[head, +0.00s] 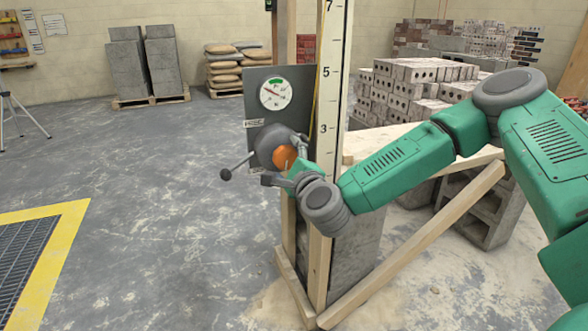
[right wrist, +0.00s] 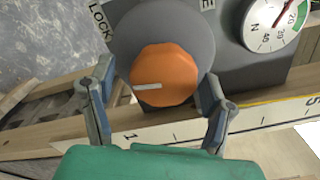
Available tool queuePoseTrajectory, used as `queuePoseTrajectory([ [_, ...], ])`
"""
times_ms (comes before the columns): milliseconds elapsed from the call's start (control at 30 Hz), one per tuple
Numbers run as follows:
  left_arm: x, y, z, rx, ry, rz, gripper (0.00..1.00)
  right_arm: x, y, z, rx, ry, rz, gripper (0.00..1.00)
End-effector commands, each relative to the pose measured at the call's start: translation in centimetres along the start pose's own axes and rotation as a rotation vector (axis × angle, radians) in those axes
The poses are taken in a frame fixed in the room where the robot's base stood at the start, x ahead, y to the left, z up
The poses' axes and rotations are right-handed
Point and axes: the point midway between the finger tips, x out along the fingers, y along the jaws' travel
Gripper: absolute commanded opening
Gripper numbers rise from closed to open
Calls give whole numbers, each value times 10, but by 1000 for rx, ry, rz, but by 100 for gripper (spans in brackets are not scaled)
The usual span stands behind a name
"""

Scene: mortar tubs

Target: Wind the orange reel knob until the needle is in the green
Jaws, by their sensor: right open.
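The orange reel knob (head: 284,157) sits on a grey round housing on the upright grey panel. In the right wrist view the faceted knob (right wrist: 166,76) has a white mark pointing left. My right gripper (head: 285,164) is open, with one finger on each side of the knob; in the right wrist view its fingers (right wrist: 155,103) show gaps to the knob. The round white gauge (head: 276,93) is above, with a green band at its top. Its red needle appears to point up-left, outside the green. My left gripper is not in view.
A dark lever with a ball end (head: 226,174) sticks out left of the housing. A numbered white scale board (head: 329,90) stands right of the panel, and a timber brace (head: 420,240) slopes below my right arm. Open concrete floor lies left.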

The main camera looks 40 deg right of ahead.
Motion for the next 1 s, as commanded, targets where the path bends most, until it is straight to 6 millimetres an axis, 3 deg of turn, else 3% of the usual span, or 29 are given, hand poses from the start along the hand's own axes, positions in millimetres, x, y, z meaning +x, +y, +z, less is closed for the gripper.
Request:
queuePoseTrajectory([
  [500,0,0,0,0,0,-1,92,-97,2,-5,2,3,7,72],
  [700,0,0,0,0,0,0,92,-111,2,-5,2,4,5,72],
  [1000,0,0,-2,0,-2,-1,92,-112,2,-5,2,4,4,72],
])
